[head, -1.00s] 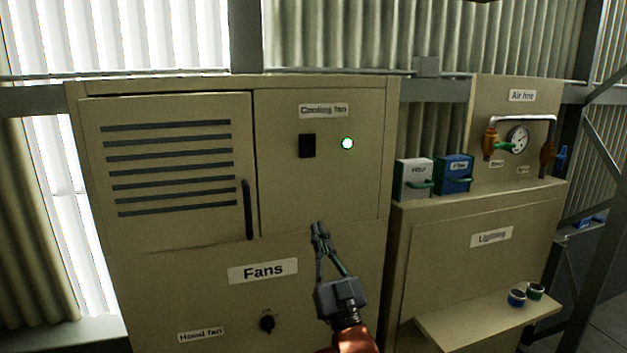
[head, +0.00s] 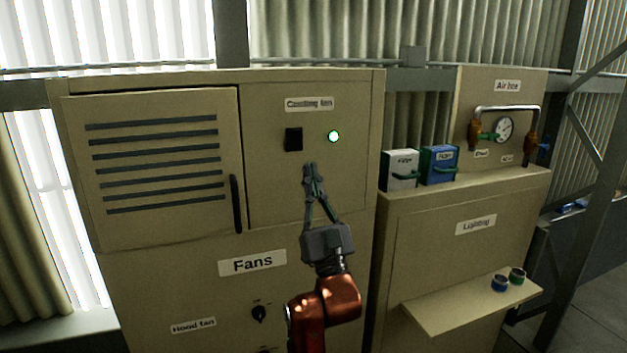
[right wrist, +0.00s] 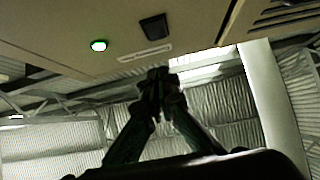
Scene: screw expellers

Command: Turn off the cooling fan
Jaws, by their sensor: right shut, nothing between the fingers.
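The cooling fan switch is a black rocker (head: 293,139) on the beige cabinet's upper right panel, under the "Cooling fan" label (head: 309,104). A lit green lamp (head: 334,136) is to its right. In the right wrist view the switch (right wrist: 155,27) and the glowing lamp (right wrist: 99,45) show near the top. My right gripper (head: 310,168) is shut and empty, its fingertips pointing up just below and right of the switch in the head view. It looks apart from the switch. The fingers (right wrist: 158,78) also show in the right wrist view. My left gripper is out of view.
A vented door (head: 160,165) with a black handle (head: 236,204) is left of the panel. Below are a "Fans" label (head: 252,262) and a hood fan knob (head: 259,314). White (head: 401,170) and blue (head: 438,165) boxes stand on the lower cabinet at right.

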